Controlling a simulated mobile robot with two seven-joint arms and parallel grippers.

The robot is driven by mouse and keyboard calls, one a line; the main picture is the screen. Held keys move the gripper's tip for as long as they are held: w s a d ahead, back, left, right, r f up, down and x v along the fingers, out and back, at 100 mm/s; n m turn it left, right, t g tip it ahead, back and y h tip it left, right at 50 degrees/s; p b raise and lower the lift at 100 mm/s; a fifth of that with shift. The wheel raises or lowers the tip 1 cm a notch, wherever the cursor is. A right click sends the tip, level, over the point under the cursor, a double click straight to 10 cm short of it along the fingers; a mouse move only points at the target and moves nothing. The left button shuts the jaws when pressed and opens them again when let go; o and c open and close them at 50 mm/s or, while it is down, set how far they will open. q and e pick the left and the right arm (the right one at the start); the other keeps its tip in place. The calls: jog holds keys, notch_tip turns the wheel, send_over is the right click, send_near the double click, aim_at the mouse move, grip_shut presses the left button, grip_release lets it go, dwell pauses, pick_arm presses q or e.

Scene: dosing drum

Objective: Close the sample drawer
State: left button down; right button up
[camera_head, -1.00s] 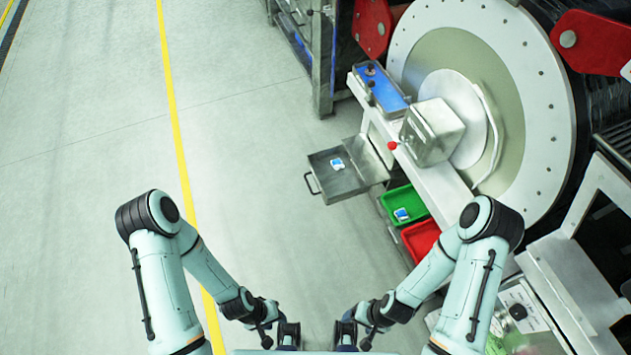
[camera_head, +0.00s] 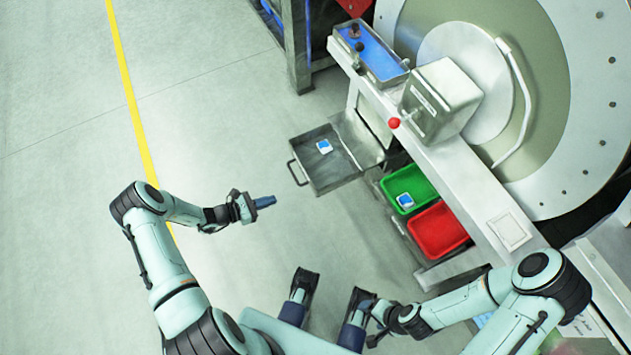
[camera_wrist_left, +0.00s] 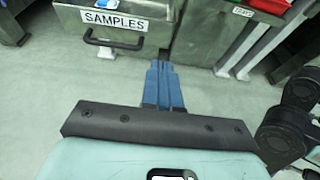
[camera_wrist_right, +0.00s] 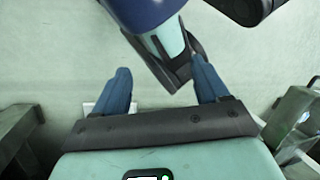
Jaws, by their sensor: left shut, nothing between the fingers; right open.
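The metal sample drawer (camera_head: 345,180) is pulled out from the machine's bench, with its black handle (camera_head: 293,172) toward the lower left. A small white and blue item (camera_head: 324,146) lies in it. In the left wrist view the drawer front (camera_wrist_left: 125,38) bears a SAMPLES label, and its handle (camera_wrist_left: 113,42) is close ahead. My left gripper (camera_head: 268,201) is shut and empty, in front of the drawer and apart from it in the head view; its fingers (camera_wrist_left: 165,75) point toward the drawer's right side. My right gripper is open and empty in the right wrist view (camera_wrist_right: 160,85), low near my base.
A green bin (camera_head: 418,183) holding a white and blue item and a red bin (camera_head: 437,230) sit right of the drawer under the bench. A metal box (camera_head: 442,98) and a blue tray (camera_head: 370,52) are on the bench. The floor left of the drawer is clear.

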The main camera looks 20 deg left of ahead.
pick_arm(q)
jog(key=b, duration=0.2)
send_near(312, 184)
jog(key=x, duration=0.5)
jog(key=shift+s+d+f, duration=0.1)
jog(key=shift+s+f, duration=0.05)
jog(key=shift+f, duration=0.15)
jog(key=shift+w+d, duration=0.45)
jog(key=shift+w, duration=0.15)
pick_arm(e)
jog(key=shift+w+d+f+t, duration=0.25)
jog(key=shift+w+d+f, duration=0.1)
jog(key=shift+w+f, duration=0.3)
jog(key=shift+w+d+f+t, duration=0.3)
jog(key=shift+w+f, duration=0.25)
jog(key=shift+w, duration=0.15)
